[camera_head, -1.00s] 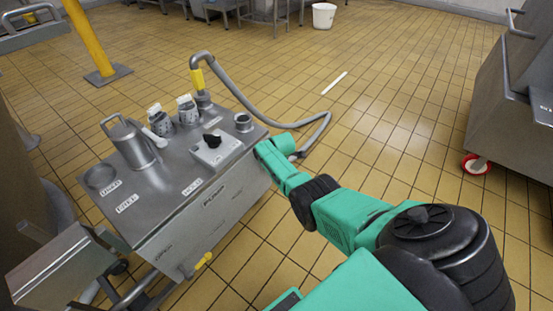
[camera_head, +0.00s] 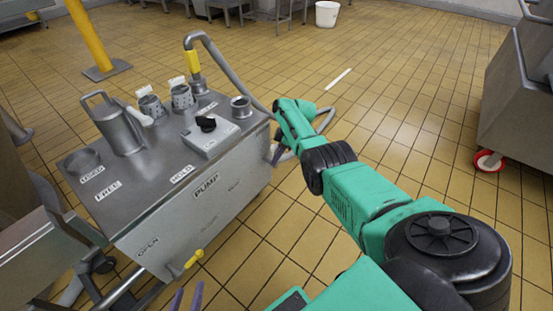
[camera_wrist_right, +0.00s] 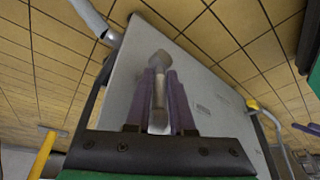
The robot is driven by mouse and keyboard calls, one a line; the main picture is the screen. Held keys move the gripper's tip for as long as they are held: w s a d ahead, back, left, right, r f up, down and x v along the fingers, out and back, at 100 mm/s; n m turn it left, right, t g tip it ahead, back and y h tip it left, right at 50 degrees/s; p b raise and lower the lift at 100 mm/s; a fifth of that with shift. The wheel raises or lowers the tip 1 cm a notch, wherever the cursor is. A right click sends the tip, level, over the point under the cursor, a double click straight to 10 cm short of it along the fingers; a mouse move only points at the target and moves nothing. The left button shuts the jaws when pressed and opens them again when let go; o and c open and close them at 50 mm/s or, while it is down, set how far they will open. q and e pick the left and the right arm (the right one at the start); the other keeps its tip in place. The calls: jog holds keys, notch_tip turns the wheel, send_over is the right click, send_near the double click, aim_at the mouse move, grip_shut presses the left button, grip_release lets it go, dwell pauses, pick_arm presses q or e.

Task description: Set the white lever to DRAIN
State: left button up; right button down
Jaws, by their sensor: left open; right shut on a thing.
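The white lever (camera_wrist_right: 158,116) is on a pale panel of the metal cart (camera_head: 225,215) in the right wrist view, with a rounded grey end above it. My right gripper (camera_wrist_right: 161,74) has its purple fingers closed around the lever. In the head view my right arm reaches the cart's right side, and the lever is hidden there. Faint labels (camera_wrist_right: 203,110) beside it are unreadable, so I cannot tell its setting. My left gripper (camera_head: 187,296) shows only its purple fingertips at the bottom edge, apart and empty, in front of the cart.
The cart top holds a metal jug (camera_head: 115,125), a black knob (camera_head: 206,124) and strainer cups (camera_head: 152,107). A yellow-handled valve (camera_head: 193,259) sticks out low at the front. A grey hose (camera_head: 237,75) loops behind my right arm. A steel vat (camera_head: 515,105) stands right.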

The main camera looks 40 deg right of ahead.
jog(key=shift+w+a+r, duration=0.3)
jog(key=shift+w+a, duration=0.05)
jog(key=shift+w, duration=0.1)
jog(key=c, duration=1.1)
grip_release()
jog(key=o, duration=0.3)
jog(key=shift+w+a+f, duration=0.1)
jog(key=shift+f, duration=0.05)
jog(key=shift+s+d+f, duration=0.1)
jog(key=shift+s+d, duration=0.15)
jog(key=shift+s, duration=0.05)
